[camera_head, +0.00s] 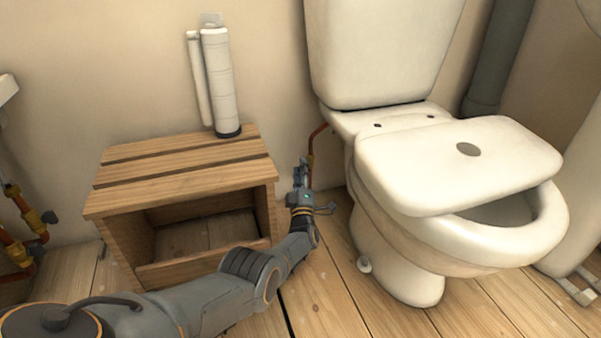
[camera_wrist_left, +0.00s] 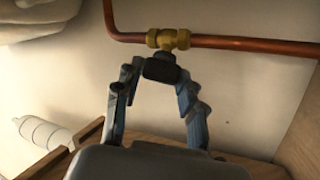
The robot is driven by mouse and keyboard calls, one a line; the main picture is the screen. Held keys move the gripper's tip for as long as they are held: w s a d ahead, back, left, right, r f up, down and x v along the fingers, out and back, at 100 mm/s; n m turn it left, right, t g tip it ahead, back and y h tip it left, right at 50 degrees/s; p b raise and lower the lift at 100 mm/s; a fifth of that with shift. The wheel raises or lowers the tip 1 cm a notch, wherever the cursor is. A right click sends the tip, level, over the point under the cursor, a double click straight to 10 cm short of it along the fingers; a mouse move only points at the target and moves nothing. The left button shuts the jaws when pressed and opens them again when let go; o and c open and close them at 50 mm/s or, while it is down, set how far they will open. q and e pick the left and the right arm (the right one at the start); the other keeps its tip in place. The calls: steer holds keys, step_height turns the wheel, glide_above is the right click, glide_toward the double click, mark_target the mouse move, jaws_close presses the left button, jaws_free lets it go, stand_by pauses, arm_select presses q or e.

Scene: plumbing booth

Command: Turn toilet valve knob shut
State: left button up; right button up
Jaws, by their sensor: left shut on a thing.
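The toilet valve shows in the left wrist view as a brass body (camera_wrist_left: 168,40) on a copper pipe (camera_wrist_left: 245,43), with a dark knob (camera_wrist_left: 161,68) on its near side. My left gripper (camera_wrist_left: 160,76) is shut on the dark knob, one finger on each side of it. In the head view my left gripper (camera_head: 302,178) reaches the wall between the wooden stool and the toilet (camera_head: 400,235). The copper pipe (camera_head: 314,140) rises behind it there, and the gripper hides the knob. My right gripper is in neither view.
A slatted wooden stool (camera_head: 180,172) stands close left of my gripper, with a white cylinder (camera_head: 220,80) on it. The toilet bowl is close on the right. Other copper pipes (camera_head: 20,205) run at the far left. Bare floor (camera_head: 325,285) lies between stool and toilet.

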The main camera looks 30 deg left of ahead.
arm_select(q)
steer(key=shift+d+f, duration=0.1)
steer(key=shift+d, duration=0.05)
steer(key=o, duration=1.2)
steer(key=shift+c, duration=0.2)
steer(key=shift+r, duration=0.25)
step_height(320, 180, up, 10)
steer(key=shift+f, duration=0.2)
steer(key=shift+s+f, duration=0.1)
